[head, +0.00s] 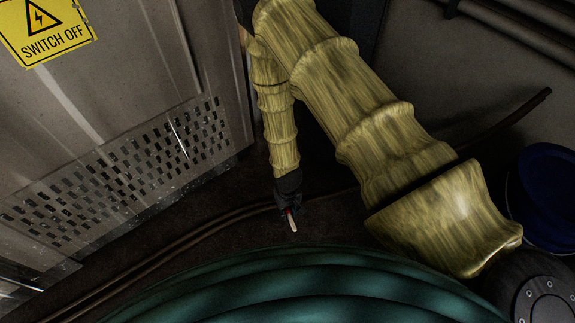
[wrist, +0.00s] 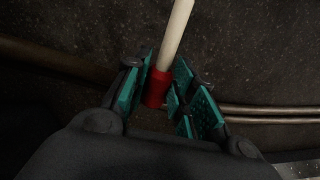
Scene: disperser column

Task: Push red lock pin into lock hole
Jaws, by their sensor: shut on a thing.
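My gripper (head: 288,207) hangs at the end of my yellow-sleeved arm in the head view, over the dark floor. In the wrist view my gripper (wrist: 166,92) is shut on the red lock pin (wrist: 157,88). The pin has a red end between the teal finger pads and a long pale shaft (wrist: 176,35) pointing away from the gripper. The pin also shows small in the head view (head: 293,222), with its pale shaft pointing down in the picture. The lock hole cannot be made out in either view.
A grey cabinet (head: 105,100) with a perforated vent and a yellow "SWITCH OFF" sign (head: 47,30) stands at the left. Cables or pipes (head: 190,238) run along the floor. A blue round container (head: 548,195) is at the right. A ribbed teal shape (head: 300,285) fills the bottom.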

